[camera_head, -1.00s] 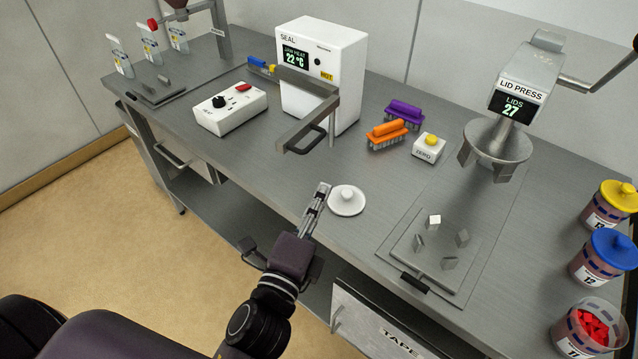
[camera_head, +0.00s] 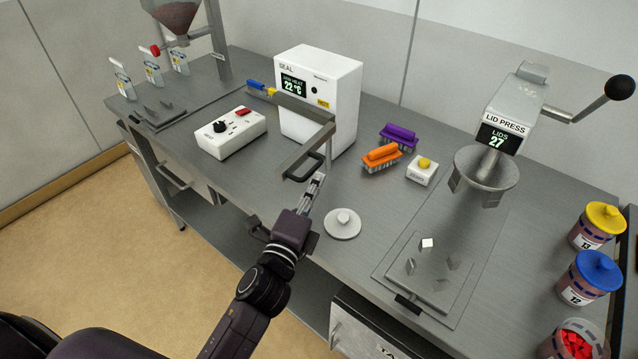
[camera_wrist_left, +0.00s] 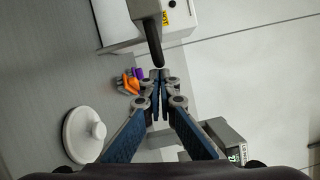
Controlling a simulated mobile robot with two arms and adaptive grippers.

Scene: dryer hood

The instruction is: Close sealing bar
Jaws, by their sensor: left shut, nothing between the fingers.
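The sealing bar (camera_head: 307,155) is a grey metal arm on the front of the white SEAL machine (camera_head: 325,90). It stands raised above the bench, with a dark loop handle (camera_head: 304,170) at its near end. My left gripper (camera_head: 320,176) is shut and empty, with its tips close beside the handle in the head view. In the left wrist view the dark handle (camera_wrist_left: 153,42) is just beyond the fingertips (camera_wrist_left: 158,74). I cannot tell whether they touch. My right gripper is not in view.
A white round lid with a knob (camera_head: 342,224) lies on the bench beside my left gripper. The lid press (camera_head: 500,120) stands further right. A control box (camera_head: 231,133) is left of the sealer.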

